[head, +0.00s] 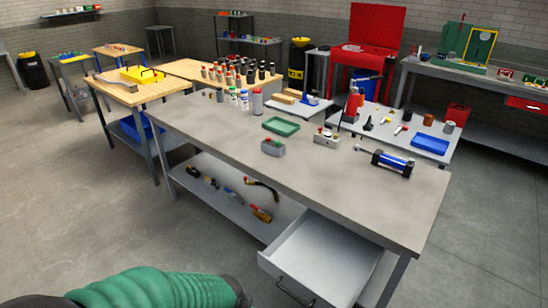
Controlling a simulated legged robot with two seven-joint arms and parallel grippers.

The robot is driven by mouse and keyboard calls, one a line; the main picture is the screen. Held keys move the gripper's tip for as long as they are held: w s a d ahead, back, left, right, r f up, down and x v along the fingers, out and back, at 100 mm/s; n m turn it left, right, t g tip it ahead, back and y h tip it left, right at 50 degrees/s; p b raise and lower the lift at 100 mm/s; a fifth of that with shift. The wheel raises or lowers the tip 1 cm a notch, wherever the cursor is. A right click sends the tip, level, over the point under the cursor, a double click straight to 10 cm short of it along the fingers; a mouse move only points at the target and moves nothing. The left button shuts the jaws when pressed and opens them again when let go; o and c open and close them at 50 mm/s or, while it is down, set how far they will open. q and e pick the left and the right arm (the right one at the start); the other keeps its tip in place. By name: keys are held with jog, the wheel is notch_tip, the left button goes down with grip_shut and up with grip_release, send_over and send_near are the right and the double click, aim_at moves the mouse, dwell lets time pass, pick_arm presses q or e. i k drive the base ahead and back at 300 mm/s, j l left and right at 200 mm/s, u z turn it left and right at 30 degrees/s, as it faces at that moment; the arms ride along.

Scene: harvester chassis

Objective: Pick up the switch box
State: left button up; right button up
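A small grey box with red and green buttons on top (273,147), which looks like the switch box, stands upright on the grey workbench (330,192). It sits near the middle of the top, just in front of a green tray. A second light box with small coloured parts on top (326,137) stands behind it to the right. A green ribbed sleeve with a dark end, seemingly part of my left arm, shows at the bottom left, well short of the bench. Neither gripper's fingers are in the picture.
The green tray (281,126), several bottles (244,100) and a blue-black cylinder (392,164) are on the bench. An open drawer (315,262) juts out at the front right. The lower shelf (228,198) holds several tools. Floor at left is clear.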

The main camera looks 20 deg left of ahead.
aim_at(269, 148)
jog(key=i+j+u, duration=0.35)
jog(key=i+j, duration=0.7)
jog(key=i, duration=0.15)
